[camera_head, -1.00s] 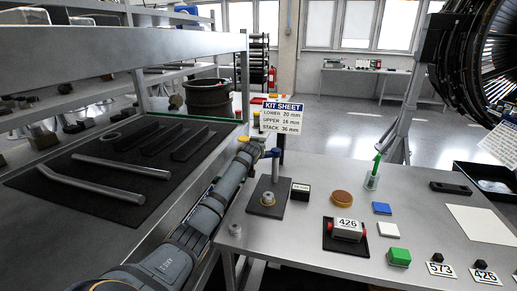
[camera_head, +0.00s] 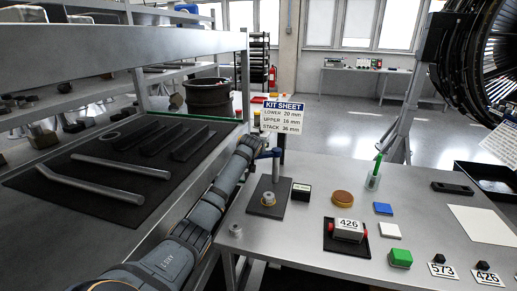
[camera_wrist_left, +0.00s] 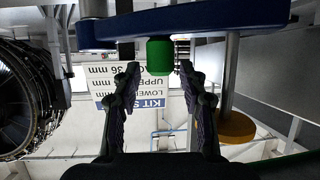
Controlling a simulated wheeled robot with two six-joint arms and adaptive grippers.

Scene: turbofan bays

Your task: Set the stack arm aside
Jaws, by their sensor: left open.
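The stack arm, a blue bar (camera_head: 268,154), sits at the top of a grey post (camera_head: 276,168) on a dark base plate (camera_head: 280,208). In the left wrist view the blue bar (camera_wrist_left: 185,28) crosses the top, with a green knob (camera_wrist_left: 159,57) below it. My left gripper (camera_wrist_left: 160,76) is open, its fingers on either side of the knob's line in that picture, and I see no grip on it. In the head view my left gripper (camera_head: 258,142) is close to the bar, its fingers hard to make out. My right gripper is not in view.
A small ringed part (camera_head: 268,199) stands on the base plate. The kit sheet (camera_head: 281,118) stands behind. Black mats with grey tubes lie on the left bench.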

